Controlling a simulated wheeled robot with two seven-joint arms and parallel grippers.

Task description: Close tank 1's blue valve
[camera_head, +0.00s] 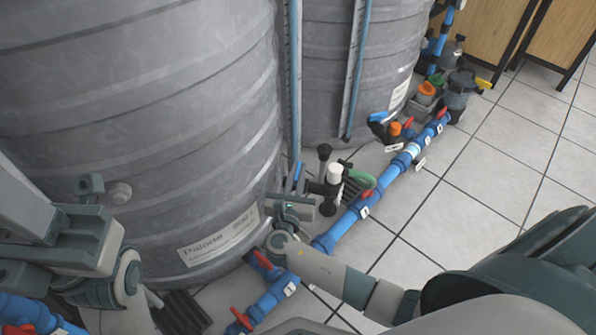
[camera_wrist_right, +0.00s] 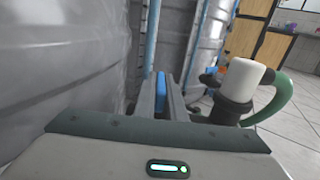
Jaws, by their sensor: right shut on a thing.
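The blue valve handle (camera_head: 297,174) stands beside the near grey tank (camera_head: 140,110), a little left of a white-and-black fitting. My right gripper (camera_head: 296,192) reaches it from the front, low against the tank wall. In the right wrist view, the blue handle (camera_wrist_right: 132,88) sits between the two grey fingers (camera_wrist_right: 160,98), which are shut on it. The valve body under the handle is hidden by my gripper. Some of my left arm shows at the left edge of the head view, but I do not see its fingers.
The white-topped fitting (camera_head: 335,173) with a green hose (camera_head: 362,179) stands just right of my right gripper. A blue pipe (camera_head: 345,222) with red handles runs diagonally across the floor. A second tank (camera_head: 335,70) stands behind. The tiled floor (camera_head: 480,180) at right is free.

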